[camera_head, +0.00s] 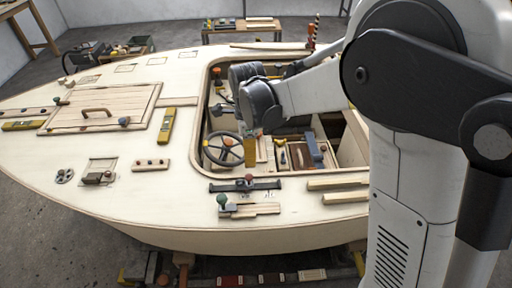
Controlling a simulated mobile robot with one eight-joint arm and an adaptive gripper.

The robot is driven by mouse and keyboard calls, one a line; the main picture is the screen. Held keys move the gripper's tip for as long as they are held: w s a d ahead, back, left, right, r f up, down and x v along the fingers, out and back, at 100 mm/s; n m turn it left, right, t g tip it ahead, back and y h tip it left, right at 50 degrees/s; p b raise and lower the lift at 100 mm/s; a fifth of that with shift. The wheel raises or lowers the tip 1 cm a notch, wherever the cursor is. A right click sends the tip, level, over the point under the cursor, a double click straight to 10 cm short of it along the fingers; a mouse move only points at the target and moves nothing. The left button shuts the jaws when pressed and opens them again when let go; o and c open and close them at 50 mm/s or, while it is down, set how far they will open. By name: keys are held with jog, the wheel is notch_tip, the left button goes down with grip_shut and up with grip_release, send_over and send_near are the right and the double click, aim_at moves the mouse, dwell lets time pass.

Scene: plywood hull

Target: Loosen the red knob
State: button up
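A small dark red knob (248,178) stands on a dark slotted bar (228,188) on the hull's deck, just in front of the cockpit opening.
A black steering wheel (223,149) is left of my gripper inside the cockpit. Loose tools and a blue-grey block (314,148) lie to its right. Light wooden strips (338,183) lie on the deck at right. A hatch with a handle (100,108) is at left. Deck left of the bar is fairly clear.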

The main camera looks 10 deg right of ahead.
aim_at(249, 176)
notch_tip(249, 176, down, 11)
jog(key=b, duration=0.4)
jog(key=shift+w+a+f, duration=0.1)
jog(key=shift+a, duration=0.05)
grip_shut()
